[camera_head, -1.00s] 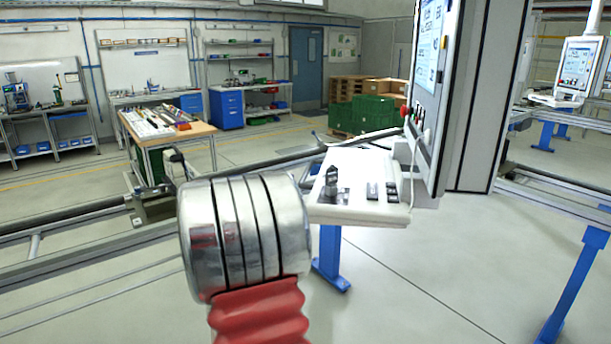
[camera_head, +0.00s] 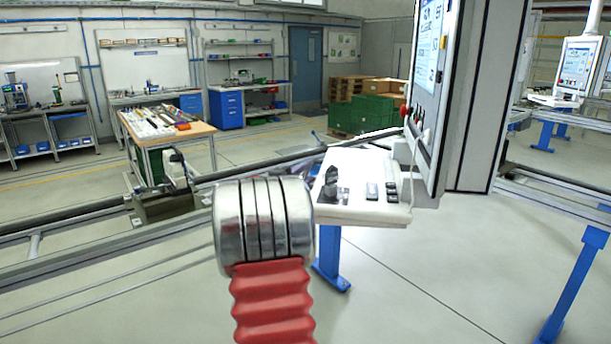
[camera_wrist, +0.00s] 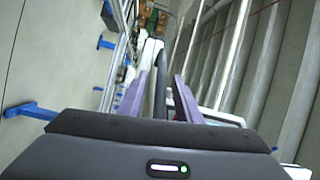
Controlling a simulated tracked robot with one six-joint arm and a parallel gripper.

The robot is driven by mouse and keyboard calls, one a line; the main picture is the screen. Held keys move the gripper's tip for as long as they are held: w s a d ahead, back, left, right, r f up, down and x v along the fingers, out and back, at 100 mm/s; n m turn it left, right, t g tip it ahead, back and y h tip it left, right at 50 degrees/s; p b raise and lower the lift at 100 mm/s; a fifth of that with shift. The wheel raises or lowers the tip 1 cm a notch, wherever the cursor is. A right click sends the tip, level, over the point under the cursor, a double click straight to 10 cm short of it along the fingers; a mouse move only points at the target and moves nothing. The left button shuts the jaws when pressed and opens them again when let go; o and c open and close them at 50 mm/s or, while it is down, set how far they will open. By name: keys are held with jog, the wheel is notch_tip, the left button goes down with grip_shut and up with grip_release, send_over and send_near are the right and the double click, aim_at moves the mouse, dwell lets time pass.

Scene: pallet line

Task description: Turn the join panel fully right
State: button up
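A white console (camera_head: 365,210) with dark switches and a dark upright knob-like part (camera_head: 331,180) stands right of my arm, on a blue leg. Beside it a tall grey panel (camera_head: 428,85) carries a lit screen and red buttons. I cannot tell for certain which of these is the join panel. My gripper shows in the wrist view (camera_wrist: 160,98), its two purple fingers apart. A dark bar (camera_wrist: 160,92) runs between them, with gaps visible on both sides. In the head view the gripper is hidden behind my silver and red arm.
A rail conveyor (camera_head: 110,215) crosses behind my arm. A workbench (camera_head: 165,125) with tools and green crates (camera_head: 365,115) stand further back. A second screen station (camera_head: 578,65) and a blue leg (camera_head: 575,285) are at right. The floor in front is clear.

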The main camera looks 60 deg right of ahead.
jog(key=shift+c, duration=0.2)
grip_shut()
jog(key=shift+f, duration=0.1)
